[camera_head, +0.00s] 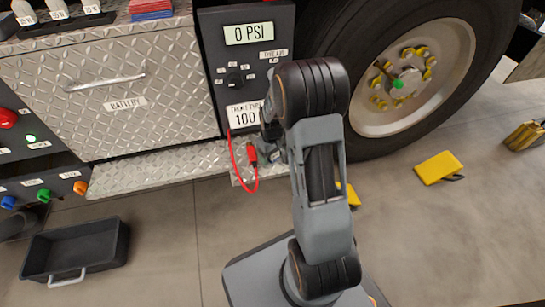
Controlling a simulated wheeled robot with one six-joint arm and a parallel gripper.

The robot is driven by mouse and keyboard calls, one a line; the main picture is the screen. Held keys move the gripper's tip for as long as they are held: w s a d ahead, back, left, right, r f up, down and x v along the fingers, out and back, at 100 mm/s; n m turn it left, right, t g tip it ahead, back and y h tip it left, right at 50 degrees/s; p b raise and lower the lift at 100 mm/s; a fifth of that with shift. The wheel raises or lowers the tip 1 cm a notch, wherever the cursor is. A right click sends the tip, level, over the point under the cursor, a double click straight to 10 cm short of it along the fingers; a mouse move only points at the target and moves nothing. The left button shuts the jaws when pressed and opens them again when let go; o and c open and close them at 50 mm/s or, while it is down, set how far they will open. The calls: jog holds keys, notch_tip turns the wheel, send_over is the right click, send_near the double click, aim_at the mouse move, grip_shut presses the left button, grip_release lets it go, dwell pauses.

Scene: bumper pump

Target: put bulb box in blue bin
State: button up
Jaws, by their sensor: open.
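I cannot make out a bulb box or a blue bin in the head view. My gripper (270,134) is partly hidden behind my arm, in front of the lower part of the dark gauge panel. It is open, and I see nothing held in it. My arm covers the area just right of the panel.
A black bin (76,250) with a grey handle stands on the floor at lower left. A metal battery drawer (110,85) sits above a tread-plate step (150,172). A red cable (237,165) hangs by the panel. A large wheel (412,80) and yellow chock (438,167) are at right.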

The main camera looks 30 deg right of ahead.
jog(key=c, duration=1.1)
jog(key=shift+r, duration=0.15)
